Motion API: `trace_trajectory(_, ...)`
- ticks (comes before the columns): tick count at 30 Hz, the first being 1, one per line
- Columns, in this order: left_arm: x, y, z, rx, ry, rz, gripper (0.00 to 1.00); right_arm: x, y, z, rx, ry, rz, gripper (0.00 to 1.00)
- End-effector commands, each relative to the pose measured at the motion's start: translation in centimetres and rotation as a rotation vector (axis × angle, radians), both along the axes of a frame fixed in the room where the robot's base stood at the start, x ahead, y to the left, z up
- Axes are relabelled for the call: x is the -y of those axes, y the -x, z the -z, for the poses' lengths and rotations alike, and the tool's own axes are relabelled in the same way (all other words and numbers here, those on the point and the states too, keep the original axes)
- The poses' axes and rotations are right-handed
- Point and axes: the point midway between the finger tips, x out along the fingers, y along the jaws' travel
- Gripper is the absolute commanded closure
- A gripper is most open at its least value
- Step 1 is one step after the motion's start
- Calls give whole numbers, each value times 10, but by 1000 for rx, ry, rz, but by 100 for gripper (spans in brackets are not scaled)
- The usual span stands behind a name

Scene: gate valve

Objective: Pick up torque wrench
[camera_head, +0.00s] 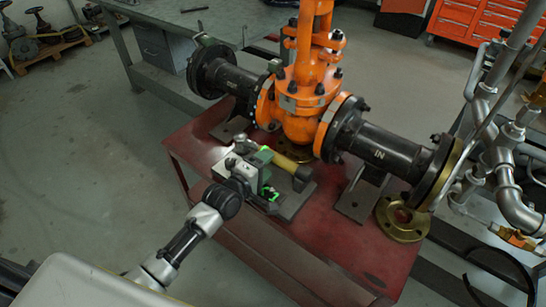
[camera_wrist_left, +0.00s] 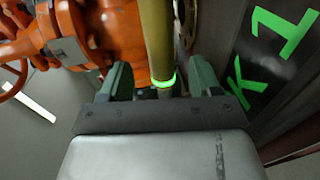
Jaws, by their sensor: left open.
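The torque wrench has a yellow handle (camera_head: 286,162) that shows on a grey tray (camera_head: 296,205) on the red table. In the left wrist view the yellow handle (camera_wrist_left: 157,35) ends in a bright green ring, with a grey shaft below it. My left gripper (camera_head: 266,175) is at the wrench with its green fingers apart. In the wrist view the fingers of my left gripper (camera_wrist_left: 158,64) stand on either side of the wrench, with gaps visible. My gripper and wrist hide part of the wrench in the head view. My right gripper is not in view.
An orange gate valve (camera_head: 301,100) with black flanged pipes stands close behind the wrench. A brass flange (camera_head: 402,218) lies at the table's right. Grey pipework (camera_head: 500,150) stands on the right. A workbench (camera_head: 215,22) is behind.

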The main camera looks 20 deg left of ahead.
Motion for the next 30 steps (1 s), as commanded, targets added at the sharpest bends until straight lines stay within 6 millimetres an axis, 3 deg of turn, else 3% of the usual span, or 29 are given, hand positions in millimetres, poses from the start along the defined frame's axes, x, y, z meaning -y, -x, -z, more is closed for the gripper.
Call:
trace_trajectory(9, 11, -41, 8, 2, 1, 0, 37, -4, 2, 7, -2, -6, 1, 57)
trace_trajectory(19, 13, -47, 9, 0, -1, 0, 38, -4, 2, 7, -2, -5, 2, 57)
trace_trajectory(30, 12, -46, 9, 0, -1, 0, 95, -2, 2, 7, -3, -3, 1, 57)
